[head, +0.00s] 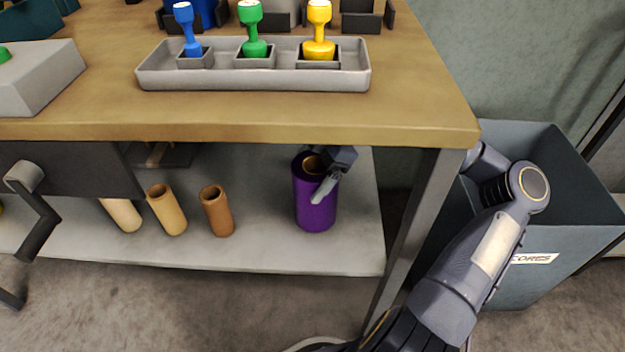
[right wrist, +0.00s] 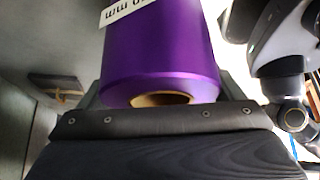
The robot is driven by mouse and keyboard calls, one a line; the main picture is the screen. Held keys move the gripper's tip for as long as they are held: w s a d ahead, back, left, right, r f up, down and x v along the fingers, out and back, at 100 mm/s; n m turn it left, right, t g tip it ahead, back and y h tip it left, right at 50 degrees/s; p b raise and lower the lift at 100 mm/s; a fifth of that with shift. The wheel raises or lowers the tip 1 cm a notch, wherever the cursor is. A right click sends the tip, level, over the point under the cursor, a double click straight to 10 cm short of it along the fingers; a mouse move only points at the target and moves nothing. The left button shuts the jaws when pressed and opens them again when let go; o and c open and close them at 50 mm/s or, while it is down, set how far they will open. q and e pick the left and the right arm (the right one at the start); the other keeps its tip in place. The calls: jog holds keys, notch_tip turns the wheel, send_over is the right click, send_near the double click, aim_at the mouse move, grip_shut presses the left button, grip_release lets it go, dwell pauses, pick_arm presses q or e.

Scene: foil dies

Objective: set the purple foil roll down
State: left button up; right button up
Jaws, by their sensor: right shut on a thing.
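The purple foil roll (head: 314,212) is upright at the right part of the lower shelf (head: 270,255), under the table top. Whether its base touches the shelf or hangs just above it I cannot tell. My right gripper (head: 327,186) is shut on the roll near its top; one finger shows across the front of it. In the right wrist view the purple roll (right wrist: 165,55) fills the space between the fingers, with its brown core end (right wrist: 160,99) and part of a white label showing. My left gripper is not in view.
Several bare core tubes, such as an orange-brown one (head: 217,212), stand left of the roll. A table leg (head: 425,205) and a grey bin marked CORES (head: 575,250) are to the right. A tray (head: 255,82) with blue, green and yellow stamps sits on the table above.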

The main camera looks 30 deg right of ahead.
jog(key=shift+d+f, duration=0.15)
jog(key=shift+f, duration=0.45)
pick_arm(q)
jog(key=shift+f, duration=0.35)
pick_arm(e)
jog(key=o, duration=1.8)
jog(key=shift+f, duration=0.1)
jog(key=shift+o, duration=0.2)
jog(key=shift+d+r+p, duration=0.15)
jog(key=shift+r+p, duration=0.25)
jog(key=shift+r, duration=0.1)
pick_arm(q)
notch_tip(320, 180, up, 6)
jog(key=p, duration=0.4)
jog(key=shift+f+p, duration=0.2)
jog(key=shift+p, duration=0.2)
pick_arm(e)
jog(key=s+d, duration=0.2)
jog(key=d, duration=1)
jog(key=shift+d, duration=0.1)
